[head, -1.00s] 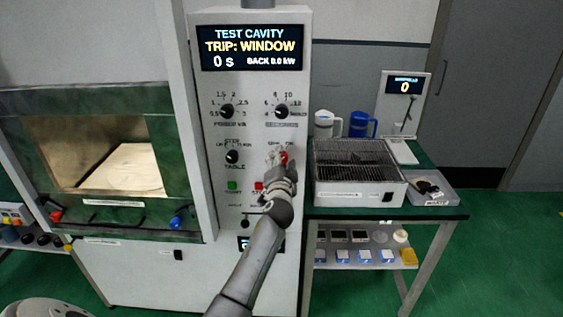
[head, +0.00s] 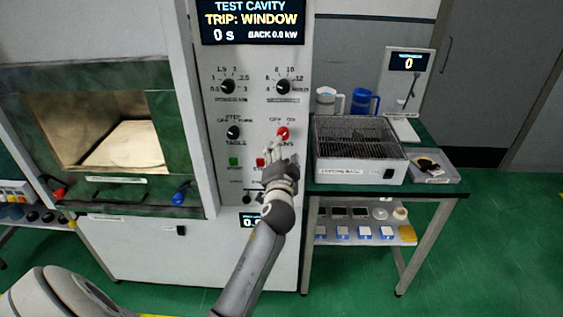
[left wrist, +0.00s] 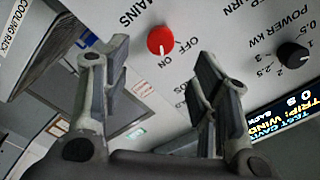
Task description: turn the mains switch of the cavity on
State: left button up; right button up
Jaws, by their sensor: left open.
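The red mains knob (head: 283,133) is on the cavity's white control panel (head: 215,165), under OFF and ON labels. In the left wrist view the knob (left wrist: 162,40) shows whole, beyond and between the fingertips; a small pale mark on it seems to lie towards ON, but is too small to be sure. My left gripper (head: 279,155) is open and empty, just below and in front of the knob, apart from it. Its two fingers (left wrist: 160,62) are spread in the left wrist view. The cavity display (head: 250,22) reads TRIP: WINDOW, 0 s. My right gripper is not in view.
The cavity window (head: 120,130) is at left. A bench with a cooling rack (head: 350,172) stands at right.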

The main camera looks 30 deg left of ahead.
pick_arm(q)
jog(key=v, duration=0.3)
jog(key=shift+s+d, duration=0.1)
jog(key=shift+s, duration=0.1)
jog(key=shift+f, duration=0.15)
